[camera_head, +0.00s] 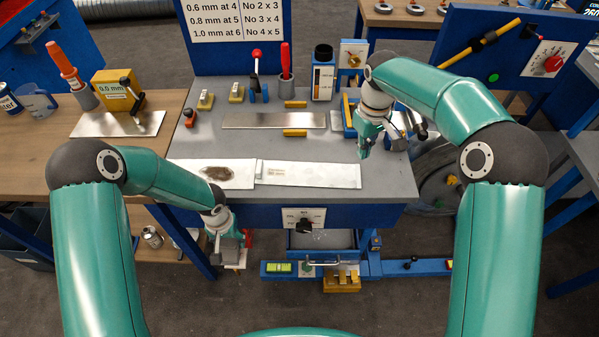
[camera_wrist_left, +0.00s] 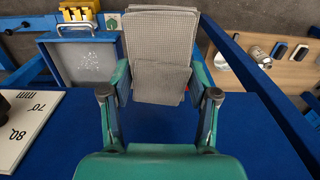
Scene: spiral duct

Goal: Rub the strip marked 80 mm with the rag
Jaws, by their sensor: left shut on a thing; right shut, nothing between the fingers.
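My left gripper (camera_head: 232,240) is shut on a grey ribbed rag (camera_wrist_left: 158,52). It hangs in front of the bench's front edge, below the table top; the rag also shows in the head view (camera_head: 229,254). On the grey bench top lies a pale strip (camera_head: 183,179) with a dark brown stain. A second pale strip (camera_head: 320,175) lies to its right, with a small mark near its left end. I cannot read 80 mm on either strip. My right gripper (camera_head: 363,153) is shut and empty above the bench's right part, beyond the second strip's right end.
A white dial panel (camera_head: 303,218) on the bench front reads 70° and 80 mm in the left wrist view (camera_wrist_left: 22,125). A bare metal sheet (camera_head: 273,120) and yellow blocks lie farther back. A wooden table (camera_head: 140,165) stands left; a blue drawer (camera_head: 320,240) sits below.

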